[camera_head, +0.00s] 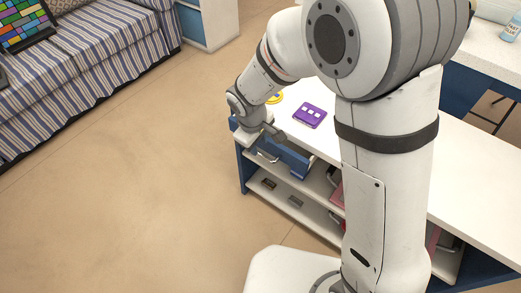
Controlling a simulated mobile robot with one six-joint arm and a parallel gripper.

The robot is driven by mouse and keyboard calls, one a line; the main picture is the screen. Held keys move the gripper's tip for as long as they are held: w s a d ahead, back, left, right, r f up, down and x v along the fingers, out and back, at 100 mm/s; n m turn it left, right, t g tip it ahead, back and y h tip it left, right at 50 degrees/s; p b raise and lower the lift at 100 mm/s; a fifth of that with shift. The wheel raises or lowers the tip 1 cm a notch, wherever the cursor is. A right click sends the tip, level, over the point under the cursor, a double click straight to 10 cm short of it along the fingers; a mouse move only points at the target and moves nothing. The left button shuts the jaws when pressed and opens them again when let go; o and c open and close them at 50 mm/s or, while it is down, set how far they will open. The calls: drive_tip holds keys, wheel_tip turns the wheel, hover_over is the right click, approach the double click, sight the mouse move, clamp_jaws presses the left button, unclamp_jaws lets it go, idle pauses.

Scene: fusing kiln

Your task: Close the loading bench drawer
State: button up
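The white-topped loading bench (459,175) runs from the middle of the view to the lower right, partly hidden by my arm. A blue drawer (292,160) with a pale handle (267,156) sits under the top at the bench's left end. The drawer seems to stand out a little from the bench, but how far is unclear. My gripper (273,132) is low over the bench edge, right at the drawer's upper side. Whether it touches the drawer cannot be told. Its fingers are small and partly hidden, so their opening is unclear.
A purple block (310,115) and a yellow round item (275,98) lie on the bench top. A striped sofa (95,55) stands at upper left. The floor (130,200) between is clear.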

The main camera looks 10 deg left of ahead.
sight(261, 154)
drive_tip(key=f, duration=0.3)
drive_tip(key=f+b, duration=0.1)
drive_tip(key=f, duration=0.1)
drive_tip(key=shift+w+d, duration=0.2)
drive_tip(key=shift+w, duration=0.2)
drive_tip(key=shift+r, duration=0.1)
clamp_jaws()
